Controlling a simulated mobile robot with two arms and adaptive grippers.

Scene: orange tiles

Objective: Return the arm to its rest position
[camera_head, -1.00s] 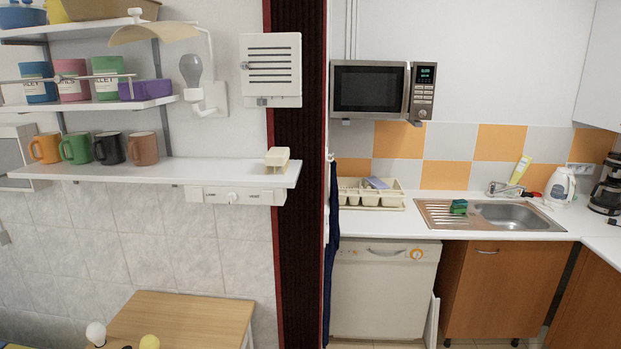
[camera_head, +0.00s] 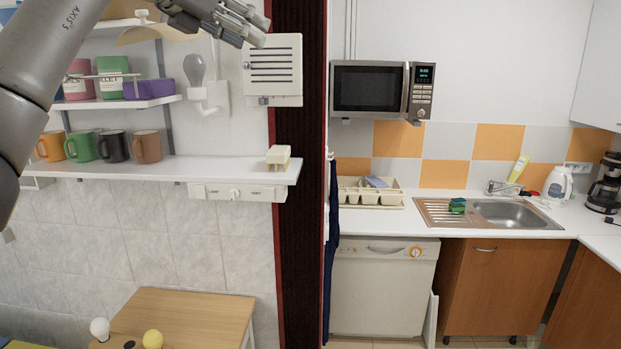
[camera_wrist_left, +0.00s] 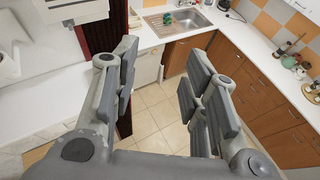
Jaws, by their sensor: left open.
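My left arm (camera_head: 62,62) comes in from the upper left of the head view, raised across the wall shelves. My left gripper (camera_head: 256,28) is at the top, in front of the wall near the white vent box. In the left wrist view my left gripper (camera_wrist_left: 157,90) is open, its two fingers wide apart with nothing between them. Tiled floor and the kitchen counter show beyond the fingers. My right gripper is in neither view.
The mug shelf (camera_head: 225,172) on the left wall carries several mugs and a small cream object. The white vent box (camera_head: 273,70) is close to my left gripper in the picture. A wooden table (camera_head: 190,315) stands below. The sink (camera_head: 505,213) is at the right.

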